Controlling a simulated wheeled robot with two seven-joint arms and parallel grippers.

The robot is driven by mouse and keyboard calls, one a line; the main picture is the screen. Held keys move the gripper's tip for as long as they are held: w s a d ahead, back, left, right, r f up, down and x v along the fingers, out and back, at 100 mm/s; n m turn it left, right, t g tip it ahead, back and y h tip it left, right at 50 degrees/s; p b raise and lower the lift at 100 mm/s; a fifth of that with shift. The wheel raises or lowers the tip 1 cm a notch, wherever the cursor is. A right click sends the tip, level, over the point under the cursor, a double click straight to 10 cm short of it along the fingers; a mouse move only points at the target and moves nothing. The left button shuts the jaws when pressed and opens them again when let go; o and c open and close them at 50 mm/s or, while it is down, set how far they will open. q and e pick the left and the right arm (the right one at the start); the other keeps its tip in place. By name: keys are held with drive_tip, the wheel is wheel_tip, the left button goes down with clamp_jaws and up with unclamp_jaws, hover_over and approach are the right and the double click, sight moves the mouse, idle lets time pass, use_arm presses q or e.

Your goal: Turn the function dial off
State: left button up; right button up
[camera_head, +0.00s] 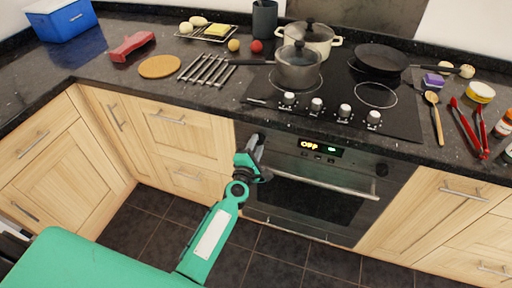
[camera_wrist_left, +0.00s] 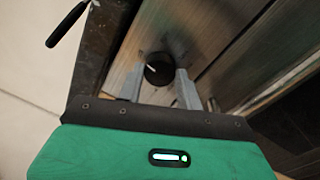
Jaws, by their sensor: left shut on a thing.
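The function dial (camera_wrist_left: 158,72) is a small round black knob with a white mark on the oven's front panel. In the left wrist view it sits between the two fingers of my left gripper (camera_wrist_left: 160,88). My left gripper is shut on it. In the head view my left gripper (camera_head: 258,148) is at the left end of the oven panel and hides the dial there. The oven (camera_head: 315,205) has a lit display (camera_head: 321,147) with orange letters that seem to read OFF and a small green sign. My right gripper is not in view.
A second dark knob (camera_head: 382,168) is at the panel's right end. The oven door handle (camera_head: 325,186) runs just below the panel. Above are the hob knobs (camera_head: 316,104), a grey saucepan (camera_head: 298,70) and a frying pan (camera_head: 381,58). The floor (camera_head: 280,245) before the oven is clear.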

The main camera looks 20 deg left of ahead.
use_arm(q)
drive_tip(key=shift+n, duration=1.3)
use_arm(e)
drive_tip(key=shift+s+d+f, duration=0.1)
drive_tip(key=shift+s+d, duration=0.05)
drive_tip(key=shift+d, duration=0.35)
use_arm(q)
drive_tip(key=o, duration=0.7)
drive_tip(key=shift+o, duration=1.4)
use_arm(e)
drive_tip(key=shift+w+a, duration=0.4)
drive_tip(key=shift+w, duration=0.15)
